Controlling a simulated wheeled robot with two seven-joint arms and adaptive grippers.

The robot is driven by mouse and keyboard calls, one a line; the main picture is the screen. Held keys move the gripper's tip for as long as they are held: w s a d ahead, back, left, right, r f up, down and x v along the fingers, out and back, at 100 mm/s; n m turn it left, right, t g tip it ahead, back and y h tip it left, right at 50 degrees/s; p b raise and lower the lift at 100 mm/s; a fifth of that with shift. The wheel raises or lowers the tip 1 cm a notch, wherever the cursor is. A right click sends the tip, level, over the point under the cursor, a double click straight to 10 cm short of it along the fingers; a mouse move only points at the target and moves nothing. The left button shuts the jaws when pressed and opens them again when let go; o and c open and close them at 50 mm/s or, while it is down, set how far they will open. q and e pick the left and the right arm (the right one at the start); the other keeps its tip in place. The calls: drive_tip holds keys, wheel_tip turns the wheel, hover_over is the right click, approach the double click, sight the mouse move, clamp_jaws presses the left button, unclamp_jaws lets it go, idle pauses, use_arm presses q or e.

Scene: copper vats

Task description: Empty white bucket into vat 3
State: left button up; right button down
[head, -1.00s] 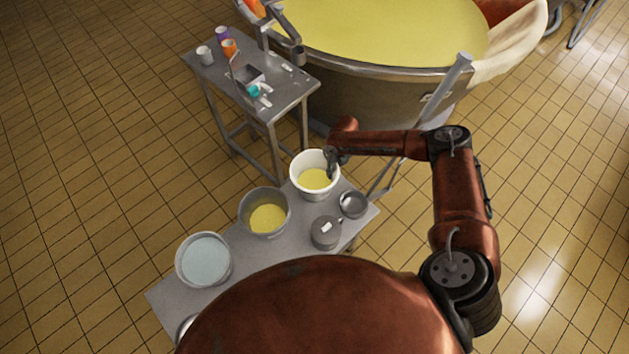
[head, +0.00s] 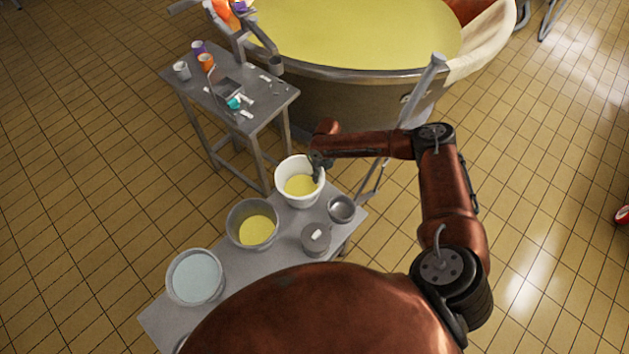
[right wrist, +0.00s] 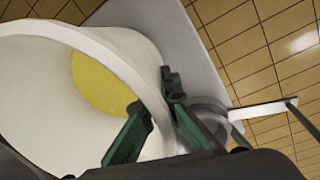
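The white bucket (head: 292,199) stands upright at the far end of the low grey bench, with yellow liquid inside. My right gripper (head: 317,168) is at its right rim. In the right wrist view, the green fingers (right wrist: 155,104) straddle the wall of the white bucket (right wrist: 115,52), close in on both sides of the rim, and look shut on it. The large metal vat (head: 350,100), full of yellow liquid, stands behind; I cannot read a number on it. My left gripper is not in view.
The bench (head: 270,268) also holds a grey bucket (head: 250,240) of yellow liquid, a bucket (head: 195,292) of pale liquid, a lidded pot (head: 315,240) and a small pan (head: 341,209). A side table (head: 255,112) with cups stands left of the vat.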

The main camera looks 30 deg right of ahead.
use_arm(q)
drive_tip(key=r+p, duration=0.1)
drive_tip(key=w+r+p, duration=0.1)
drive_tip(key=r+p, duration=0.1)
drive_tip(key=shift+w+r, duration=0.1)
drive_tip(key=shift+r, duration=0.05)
use_arm(e)
wheel_tip(320, 180, up, 12)
drive_tip(key=shift+w+f, duration=0.15)
drive_tip(key=shift+f, duration=0.1)
drive_tip(key=shift+a, duration=0.1)
use_arm(q)
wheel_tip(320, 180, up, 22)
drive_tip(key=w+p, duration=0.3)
drive_tip(key=p, duration=1.9)
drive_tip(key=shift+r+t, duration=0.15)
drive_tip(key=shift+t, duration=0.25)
use_arm(e)
drive_tip(key=s+r, duration=0.3)
drive_tip(key=s, duration=2.7)
